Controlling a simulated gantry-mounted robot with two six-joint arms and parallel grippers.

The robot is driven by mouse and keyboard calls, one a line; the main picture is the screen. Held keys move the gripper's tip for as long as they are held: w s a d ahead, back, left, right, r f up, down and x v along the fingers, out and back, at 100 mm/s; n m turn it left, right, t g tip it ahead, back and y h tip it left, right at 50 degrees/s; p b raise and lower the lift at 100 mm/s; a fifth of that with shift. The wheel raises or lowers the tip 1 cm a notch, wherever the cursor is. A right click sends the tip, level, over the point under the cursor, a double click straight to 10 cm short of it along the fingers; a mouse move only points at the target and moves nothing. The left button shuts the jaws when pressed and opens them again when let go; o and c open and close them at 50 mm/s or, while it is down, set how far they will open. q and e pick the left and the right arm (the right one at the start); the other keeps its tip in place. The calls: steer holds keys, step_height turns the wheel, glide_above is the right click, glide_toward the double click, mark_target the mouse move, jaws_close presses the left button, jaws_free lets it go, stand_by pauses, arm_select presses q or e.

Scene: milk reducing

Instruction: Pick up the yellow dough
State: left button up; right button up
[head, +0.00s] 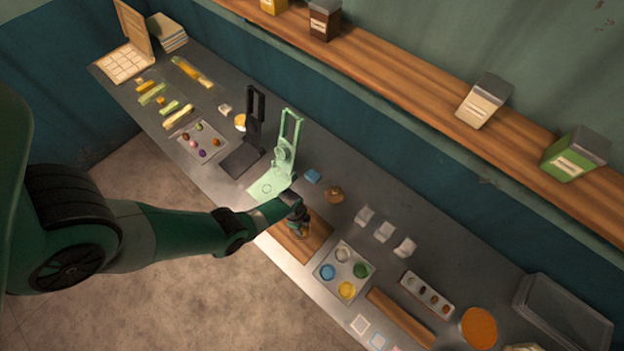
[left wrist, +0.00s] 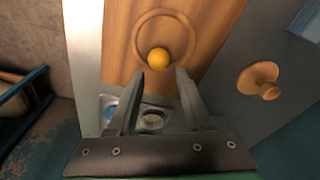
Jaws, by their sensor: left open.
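I cannot tell the exact height above the board. My right gripper is not in view.
A tray (head: 328,259) with coloured round pots stands right of the board. A green press (head: 287,150) and a black press (head: 251,130) stand behind to the left. A wooden knob-handled stamp (head: 334,194) and a blue block (head: 312,176) lie behind the board.

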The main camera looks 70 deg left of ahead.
mark_target(303, 230)
arm_select(q)
step_height(303, 230, down, 5)
steer(key=b, duration=0.5)
steer(key=shift+d+f, duration=0.1)
steer(key=shift+f, duration=0.1)
steer(key=shift+r, duration=0.1)
jaws_close()
